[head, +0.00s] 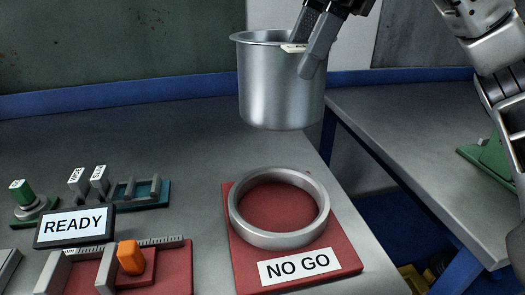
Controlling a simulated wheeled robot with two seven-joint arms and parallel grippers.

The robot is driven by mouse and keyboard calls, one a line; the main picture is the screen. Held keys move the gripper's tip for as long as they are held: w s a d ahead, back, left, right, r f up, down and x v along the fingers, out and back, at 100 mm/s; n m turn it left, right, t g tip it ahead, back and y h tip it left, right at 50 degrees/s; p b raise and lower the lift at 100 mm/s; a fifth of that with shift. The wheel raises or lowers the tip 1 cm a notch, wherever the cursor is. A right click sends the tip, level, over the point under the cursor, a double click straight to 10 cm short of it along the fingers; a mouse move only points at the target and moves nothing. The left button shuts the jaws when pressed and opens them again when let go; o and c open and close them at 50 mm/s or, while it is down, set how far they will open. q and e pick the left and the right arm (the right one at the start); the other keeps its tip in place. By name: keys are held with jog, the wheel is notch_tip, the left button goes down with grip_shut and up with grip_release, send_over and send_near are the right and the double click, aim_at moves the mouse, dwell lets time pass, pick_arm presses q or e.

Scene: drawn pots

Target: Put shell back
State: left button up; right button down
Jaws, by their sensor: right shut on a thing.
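The shell is a silver metal cup (280,85) with a flared rim, held upright in the air at the top middle of the head view. My right gripper (308,52) is shut on its right side near the rim. Below the cup, a metal ring (236,215) lies on a red plate (345,257) with a "NO GO" label (298,266). The cup is apart from the ring, above and behind it in the picture. My left gripper is not in view.
A "READY" sign (75,226) stands at the left near a red gauge base (175,268) with an orange block (131,257). A gap separates this table from the right table (420,140).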

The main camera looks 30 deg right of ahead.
jog(key=shift+f, duration=0.5)
jog(key=w+f, duration=0.1)
jog(key=w, duration=0.1)
jog(key=w+d+f, duration=0.1)
jog(key=w, duration=0.2)
jog(key=w+d+f+p, duration=0.1)
jog(key=w, duration=0.2)
jog(key=shift+w+d+f, duration=0.2)
jog(key=shift+f, duration=0.1)
jog(key=w+f, duration=0.1)
jog(key=f, duration=0.1)
jog(key=w+d+f, duration=0.1)
jog(key=w+f, duration=0.1)
jog(key=shift+w+f, duration=0.15)
jog(key=shift+w, duration=0.1)
jog(key=shift+w+d+f, duration=0.15)
jog(key=shift+w+f, duration=0.25)
jog(key=shift+f, duration=0.1)
jog(key=f, duration=0.3)
jog(key=shift+w+d+f, duration=0.1)
jog(key=shift+w+d, duration=0.1)
jog(key=shift+w, duration=0.15)
jog(key=shift+f, duration=0.4)
jog(key=c, duration=0.7)
grip_release()
jog(key=shift+c, duration=0.2)
